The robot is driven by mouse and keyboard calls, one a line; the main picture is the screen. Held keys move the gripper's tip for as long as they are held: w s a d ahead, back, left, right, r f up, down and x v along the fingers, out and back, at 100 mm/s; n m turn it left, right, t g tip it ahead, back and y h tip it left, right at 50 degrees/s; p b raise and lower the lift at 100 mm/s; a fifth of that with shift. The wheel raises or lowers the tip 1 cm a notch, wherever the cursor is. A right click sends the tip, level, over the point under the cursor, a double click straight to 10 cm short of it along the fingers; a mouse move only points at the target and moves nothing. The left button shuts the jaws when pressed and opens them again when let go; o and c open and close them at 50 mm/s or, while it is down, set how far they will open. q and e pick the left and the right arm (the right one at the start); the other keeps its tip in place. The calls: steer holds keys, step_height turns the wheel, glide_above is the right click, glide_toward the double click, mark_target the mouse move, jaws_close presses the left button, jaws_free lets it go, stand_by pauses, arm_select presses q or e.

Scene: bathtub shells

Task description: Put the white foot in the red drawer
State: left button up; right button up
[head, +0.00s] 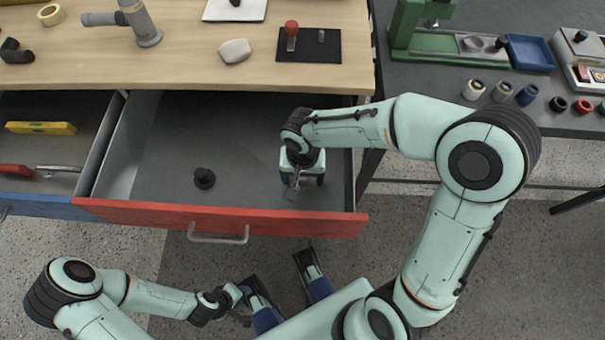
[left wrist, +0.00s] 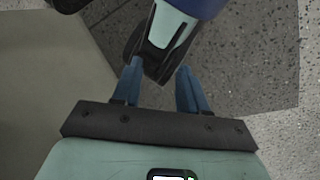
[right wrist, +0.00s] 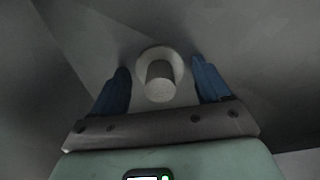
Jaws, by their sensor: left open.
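My right gripper (head: 296,187) is down inside the open red drawer (head: 190,214), near its right wall. In the right wrist view the white foot (right wrist: 160,82), a pale cylinder on a round flange, is between the two blue fingers. A gap shows on each side of it, so the gripper is open and around the foot without holding it. In the head view this foot is hidden by my right gripper and arm. My left gripper (left wrist: 158,80) is open and empty, low over the floor by my base.
A black foot (head: 204,179) stands in the drawer, left of centre. The workbench (head: 180,75) is behind and above the drawer. A blue drawer (head: 35,206) is open at the left. Several coloured feet, one white (head: 474,90), line the right table. The drawer's middle is free.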

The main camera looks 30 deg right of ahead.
steer(key=shift+r, duration=0.2)
arm_select(q)
steer(key=s+r+p, duration=0.2)
steer(key=r+p, duration=0.1)
steer(key=shift+s+d+g, duration=0.1)
steer(key=shift+d+g, duration=0.25)
steer(key=shift+g, duration=0.05)
arm_select(e)
step_height(320, 180, up, 12)
